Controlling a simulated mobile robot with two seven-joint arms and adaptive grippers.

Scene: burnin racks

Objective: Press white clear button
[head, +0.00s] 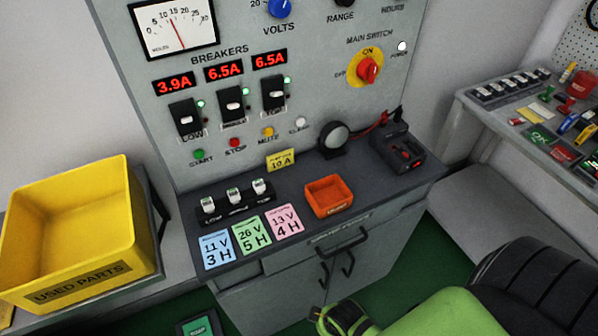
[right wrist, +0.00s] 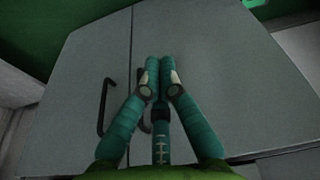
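The white clear button (head: 300,122) sits on the grey panel, at the right end of a row with the green start (head: 198,154), red stop (head: 235,142) and yellow mute (head: 268,131) buttons. Nothing covers it. My right gripper shows in the right wrist view (right wrist: 158,78) with its teal fingers drawn together, shut and empty, in front of grey cabinet doors (right wrist: 215,80). In the head view my green right arm is at the bottom, well below and apart from the button. My left gripper is not in view.
The counter below the panel holds an orange tray (head: 346,206), a round lamp-like object (head: 335,139), a black device (head: 398,152) and coloured cards (head: 251,236). A yellow used-parts bin (head: 50,222) stands left. A cluttered bench (head: 500,112) stands right. Cabinet handles (head: 347,262) stick out below.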

